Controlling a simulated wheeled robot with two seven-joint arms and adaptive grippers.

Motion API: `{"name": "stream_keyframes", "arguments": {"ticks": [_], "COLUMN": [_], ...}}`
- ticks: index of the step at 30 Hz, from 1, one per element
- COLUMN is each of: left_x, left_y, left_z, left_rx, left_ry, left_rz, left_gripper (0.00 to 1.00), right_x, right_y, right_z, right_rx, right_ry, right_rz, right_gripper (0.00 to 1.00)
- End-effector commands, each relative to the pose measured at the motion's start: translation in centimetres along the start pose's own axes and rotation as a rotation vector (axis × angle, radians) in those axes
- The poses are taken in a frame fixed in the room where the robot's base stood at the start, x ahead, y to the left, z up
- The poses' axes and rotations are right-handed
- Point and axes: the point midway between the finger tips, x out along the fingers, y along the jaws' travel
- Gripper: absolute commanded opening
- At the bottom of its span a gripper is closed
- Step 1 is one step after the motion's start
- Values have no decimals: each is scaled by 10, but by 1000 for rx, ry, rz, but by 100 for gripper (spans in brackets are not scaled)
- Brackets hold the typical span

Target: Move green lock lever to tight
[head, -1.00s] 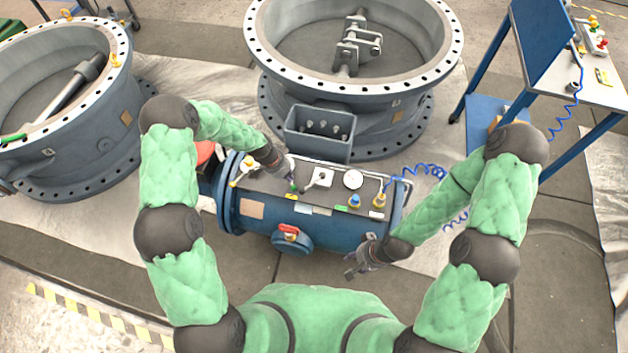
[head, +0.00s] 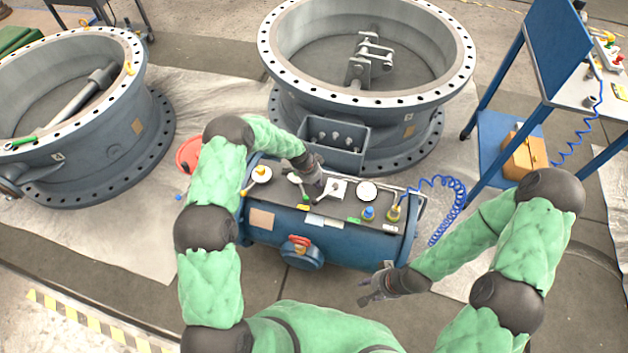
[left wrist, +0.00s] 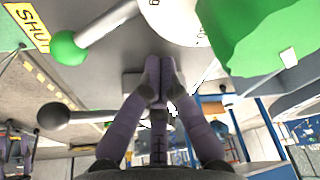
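The green lock lever (head: 301,188) stands on top of the blue cylindrical housing (head: 350,240). In the left wrist view its green ball knob (left wrist: 70,45) ends a grey arm running to a white disc (left wrist: 178,18), beside a yellow label reading "SHU", cut off by the frame edge. My left gripper (head: 316,192) is just right of this lever, over the housing top. In the left wrist view my left fingertips (left wrist: 160,78) are together with nothing visible between them, apart from the green knob. My right gripper (head: 366,291) is open and empty in front of the housing.
A dark-knobbed lever (left wrist: 55,115) on a white plate (head: 338,188) is close to the left gripper. A round gauge (head: 368,191), a blue knob (head: 369,213) and a yellow fitting (head: 394,214) with a blue coiled hose stand further right. Large valve rings (head: 440,90) stand behind.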

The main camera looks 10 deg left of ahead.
Motion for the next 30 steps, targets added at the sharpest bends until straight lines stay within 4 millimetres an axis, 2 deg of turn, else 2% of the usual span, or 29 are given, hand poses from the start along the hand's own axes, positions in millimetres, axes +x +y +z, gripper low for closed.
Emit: {"name": "stream_keyframes", "arguments": {"ticks": [1, 3, 12, 30], "left_x": [7, -2, -15, -16], "left_y": [0, -1, 0, 4], "left_z": [2, 12, 34, 35], "left_rx": [0, -3, -1, 15], "left_ry": [0, 0, 0, 0], "left_rz": [0, -2, -1, 5], "left_gripper": [0, 0, 0, 0], "right_x": [4, 5, 10, 10], "right_y": [2, 2, 4, 4], "right_z": [0, 0, 0, 0], "right_rx": [0, 0, 0, 0], "right_ry": [0, 0, 0, 0], "right_rz": [0, 0, 0, 0], "right_gripper": [40, 40, 40, 40]}}
